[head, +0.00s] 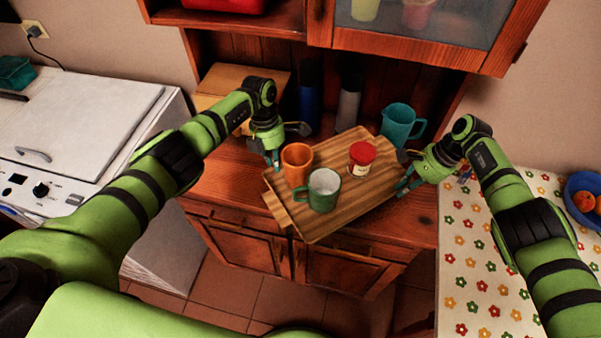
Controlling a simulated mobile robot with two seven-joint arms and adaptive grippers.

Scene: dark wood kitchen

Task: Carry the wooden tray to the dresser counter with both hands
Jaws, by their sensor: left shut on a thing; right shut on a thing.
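The wooden tray (337,219) is at the dresser counter (225,180), slightly turned, its front edge reaching past the counter's front. I cannot tell whether it rests on the counter or is just above it. On it stand an orange mug (296,166), a green mug (322,196) with a pale inside, and a jar with a red lid (361,157), all upright. My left gripper (272,158) is shut on the tray's left side. My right gripper (405,178) is shut on the tray's right side. The fingertips are partly hidden.
A teal pitcher (398,123), dark and grey bottles (347,105) and a wooden box (238,82) stand behind the tray. The glazed cabinet (425,28) hangs above. A white stove (80,115) is left; a table with a flowered cloth (480,270) and blue fruit bowl (577,184) is right.

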